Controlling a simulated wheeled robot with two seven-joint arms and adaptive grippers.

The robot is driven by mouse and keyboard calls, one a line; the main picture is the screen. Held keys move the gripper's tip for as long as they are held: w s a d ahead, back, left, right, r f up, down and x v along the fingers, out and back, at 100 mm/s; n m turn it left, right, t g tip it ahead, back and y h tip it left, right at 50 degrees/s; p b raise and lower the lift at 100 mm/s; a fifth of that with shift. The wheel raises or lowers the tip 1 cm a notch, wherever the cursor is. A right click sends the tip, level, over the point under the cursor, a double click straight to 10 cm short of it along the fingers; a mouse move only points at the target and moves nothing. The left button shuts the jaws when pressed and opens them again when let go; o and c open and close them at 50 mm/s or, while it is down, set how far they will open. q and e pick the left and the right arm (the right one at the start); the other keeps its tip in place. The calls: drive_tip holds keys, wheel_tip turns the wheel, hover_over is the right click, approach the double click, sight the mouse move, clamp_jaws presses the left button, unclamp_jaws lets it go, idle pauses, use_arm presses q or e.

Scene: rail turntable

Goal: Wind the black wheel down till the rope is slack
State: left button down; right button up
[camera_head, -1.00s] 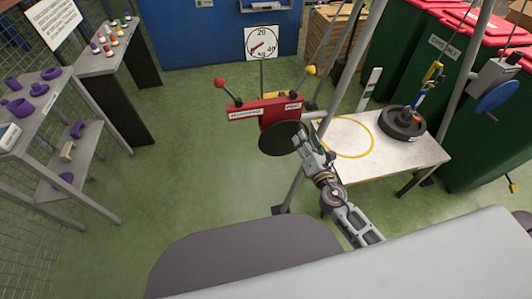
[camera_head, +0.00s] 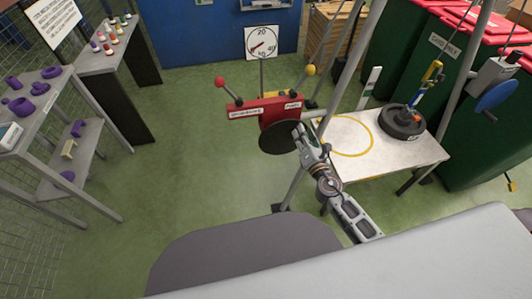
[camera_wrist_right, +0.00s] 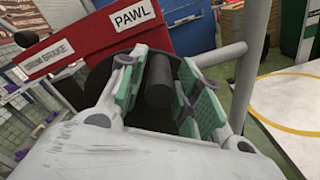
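The black wheel (camera_head: 277,138) is a dark disc under the red winch housing (camera_head: 265,108), which carries "DRUM BRAKE" and "PAWL" labels. My right gripper (camera_head: 300,131) is at the wheel's right edge. In the right wrist view, its green-padded fingers (camera_wrist_right: 160,92) stand apart on both sides of a black handle (camera_wrist_right: 158,80), with a visible gap on the right. A black weight (camera_head: 402,123) rests on the white table (camera_head: 380,165), with a blue and yellow hook (camera_head: 431,72) above it. The rope's tension cannot be made out. My left gripper is out of view.
A dial (camera_head: 262,43) stands behind the winch. Red-knobbed (camera_head: 220,82) and yellow-knobbed (camera_head: 310,70) levers stick out of the housing. Grey frame poles (camera_head: 345,75) rise beside my right arm. A blue handwheel (camera_head: 496,97) is at the right. Shelves (camera_head: 60,110) stand left; green floor between is clear.

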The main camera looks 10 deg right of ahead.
clamp_jaws()
drive_tip(key=o, duration=0.6)
unclamp_jaws()
drive_tip(key=shift+s, duration=0.1)
drive_tip(key=s+b, duration=0.3)
drive_tip(key=s, duration=0.4)
drive_tip(key=shift+s, duration=0.4)
idle(0.4)
